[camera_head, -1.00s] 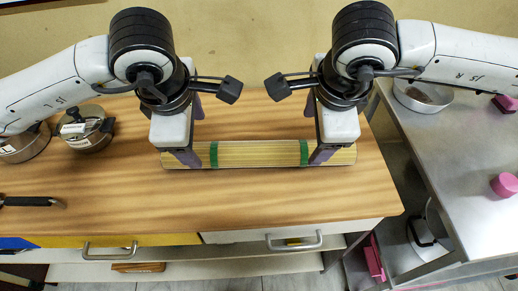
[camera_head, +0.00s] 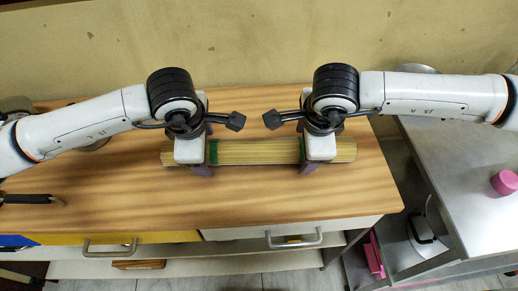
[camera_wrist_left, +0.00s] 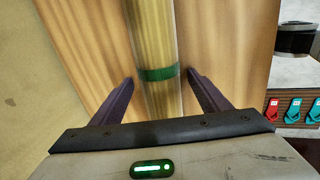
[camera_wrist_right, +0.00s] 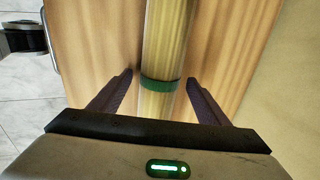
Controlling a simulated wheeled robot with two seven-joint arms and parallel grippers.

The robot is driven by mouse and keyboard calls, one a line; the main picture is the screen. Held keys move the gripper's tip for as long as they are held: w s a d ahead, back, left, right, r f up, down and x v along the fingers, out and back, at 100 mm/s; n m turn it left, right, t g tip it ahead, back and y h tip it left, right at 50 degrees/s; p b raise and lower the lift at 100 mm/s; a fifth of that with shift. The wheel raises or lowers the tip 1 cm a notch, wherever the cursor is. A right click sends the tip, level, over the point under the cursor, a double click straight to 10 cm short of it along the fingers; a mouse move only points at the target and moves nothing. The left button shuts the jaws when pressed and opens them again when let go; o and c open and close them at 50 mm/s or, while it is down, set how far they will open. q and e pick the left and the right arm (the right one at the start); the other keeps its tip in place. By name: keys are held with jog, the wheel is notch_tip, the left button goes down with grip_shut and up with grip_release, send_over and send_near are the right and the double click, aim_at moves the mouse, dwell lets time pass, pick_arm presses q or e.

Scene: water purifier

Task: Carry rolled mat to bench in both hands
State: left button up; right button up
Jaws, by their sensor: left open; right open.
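The rolled mat (camera_head: 258,152), tan with green bands, lies lengthwise on the wooden-topped bench (camera_head: 300,195). My left gripper (camera_head: 198,166) is over its left part and my right gripper (camera_head: 312,165) over its right part. In the left wrist view the mat (camera_wrist_left: 155,45) runs between the two spread fingers of the left gripper (camera_wrist_left: 160,90), with a gap on each side. In the right wrist view the mat (camera_wrist_right: 168,40) likewise runs between the open fingers of the right gripper (camera_wrist_right: 160,88). Both grippers are open and point down.
A black-handled tool (camera_head: 30,199) lies at the bench's left. A metal table (camera_head: 470,170) with a pink object (camera_head: 505,183) stands at the right. Pots at the left are mostly hidden behind my left arm. The bench front has drawers with handles (camera_head: 293,238).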

pick_arm(q)
jog(key=c, duration=1.5)
pick_arm(e)
jog(key=c, duration=1.5)
pick_arm(q)
jog(key=shift+r, duration=0.2)
pick_arm(e)
jog(key=shift+r, duration=0.15)
